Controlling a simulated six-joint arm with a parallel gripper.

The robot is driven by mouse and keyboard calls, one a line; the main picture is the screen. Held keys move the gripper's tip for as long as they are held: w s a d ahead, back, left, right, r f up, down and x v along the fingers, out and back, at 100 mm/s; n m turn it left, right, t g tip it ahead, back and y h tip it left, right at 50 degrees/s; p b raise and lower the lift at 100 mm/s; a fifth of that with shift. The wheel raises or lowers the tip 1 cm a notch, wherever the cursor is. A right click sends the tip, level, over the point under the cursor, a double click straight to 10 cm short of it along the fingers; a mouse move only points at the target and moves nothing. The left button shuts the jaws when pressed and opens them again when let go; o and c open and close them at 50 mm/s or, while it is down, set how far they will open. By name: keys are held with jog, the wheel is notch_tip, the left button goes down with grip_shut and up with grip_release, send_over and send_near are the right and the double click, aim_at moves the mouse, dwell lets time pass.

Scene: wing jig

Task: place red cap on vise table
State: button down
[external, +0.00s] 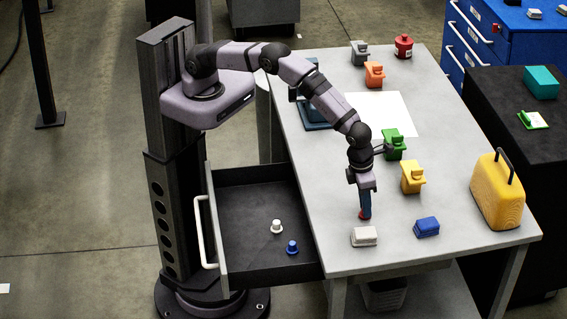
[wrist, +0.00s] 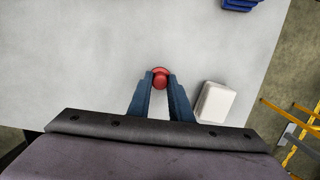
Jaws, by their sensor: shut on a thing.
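The red cap (wrist: 160,74) is small and round and sits between the two blue fingertips of my gripper (wrist: 159,80) in the wrist view. My gripper is shut on it. In the external view my gripper (external: 365,213) points down over the front part of the grey table (external: 330,245), with a bit of the red cap (external: 364,216) showing at its tip. I cannot tell whether the cap touches the tabletop. A dark blue vise-like fixture (external: 313,114) stands at the table's left edge, partly hidden behind my arm.
A white block (external: 364,237) is close beside my gripper; a blue block (external: 427,227), yellow block (external: 412,178) and green block (external: 394,145) stand nearby. An open drawer (external: 240,220) holds a white cap (external: 277,226) and a blue cap (external: 291,247). A yellow case (external: 497,193) stands right.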

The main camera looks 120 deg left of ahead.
aim_at(358, 217)
jog(key=shift+f, duration=0.1)
jog(key=c, duration=1.6)
grip_release()
jog(key=r+b, duration=0.1)
jog(key=r, duration=0.3)
jog(key=d+r, duration=0.1)
jog(key=r, duration=0.3)
jog(key=s+r+b, duration=0.1)
jog(key=r, duration=0.3)
jog(key=shift+s+d+r+b, duration=0.1)
jog(key=shift+d+b, duration=0.05)
jog(key=shift+b, duration=0.15)
